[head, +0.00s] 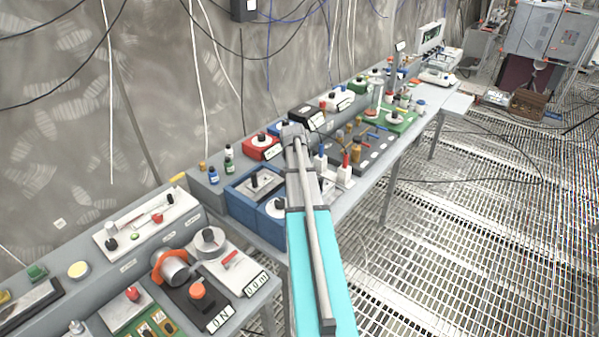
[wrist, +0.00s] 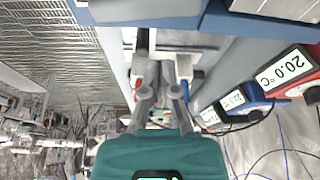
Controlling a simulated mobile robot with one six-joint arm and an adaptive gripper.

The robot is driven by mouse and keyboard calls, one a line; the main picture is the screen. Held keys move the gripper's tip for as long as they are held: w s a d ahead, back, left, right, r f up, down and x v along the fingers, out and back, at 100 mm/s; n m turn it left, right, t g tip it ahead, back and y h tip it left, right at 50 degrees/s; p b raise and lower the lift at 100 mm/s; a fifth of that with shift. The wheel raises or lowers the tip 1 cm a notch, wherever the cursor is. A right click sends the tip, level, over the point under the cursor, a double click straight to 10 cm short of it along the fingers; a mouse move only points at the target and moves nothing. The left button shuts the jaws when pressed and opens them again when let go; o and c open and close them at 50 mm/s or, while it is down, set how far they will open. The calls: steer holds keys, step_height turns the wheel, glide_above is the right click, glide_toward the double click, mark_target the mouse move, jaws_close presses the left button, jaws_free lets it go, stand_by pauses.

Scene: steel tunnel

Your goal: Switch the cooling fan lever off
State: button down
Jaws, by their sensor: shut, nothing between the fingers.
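No lever that I can identify for certain as the cooling fan lever shows; no label for it is readable. In the wrist view, my gripper (wrist: 160,75) is shut and empty, its grey fingers above the grey bench among white blocks. One white block (wrist: 184,68) is close beside the fingers, with blue and red parts near it; I cannot tell whether they touch. In the head view, two white units stand right of my arm, one with a blue lever (head: 320,158) and one with a red lever (head: 346,161). My gripper is not distinct there, hidden by the arm.
A blue box (head: 238,203) and a red box (head: 262,150) stand near my arm; the red box shows 20.0 °C in the wrist view (wrist: 284,68). Cables hang along the wall. The grated floor at right is mostly clear.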

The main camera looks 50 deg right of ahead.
steer(key=shift+p+v, duration=0.65)
steer(key=shift+v, duration=0.5)
steer(key=p+v, duration=0.6)
steer(key=shift+r, duration=0.35)
steer(key=shift+s+a, duration=0.1)
steer(key=s+a+f+n+y+b, duration=0.1)
steer(key=a+n, duration=0.4)
steer(key=a, duration=1.1)
steer(key=s+a+f+n+y+b, duration=0.1)
steer(key=a+n, duration=0.4)
steer(key=a, duration=1.1)
steer(key=s+a+f+n+y+b, duration=0.1)
steer(key=s+a+f+n+b, duration=0.1)
steer(key=a, duration=1.4)
step_height(320, 180, down, 3)
steer(key=n+b, duration=0.1)
steer(key=n, duration=0.2)
steer(key=shift+s+r+g+y, duration=0.2)
steer(key=shift+s+g+y, duration=0.15)
steer(key=shift+g+y, duration=0.05)
steer(key=c, duration=1.4)
jaws_free()
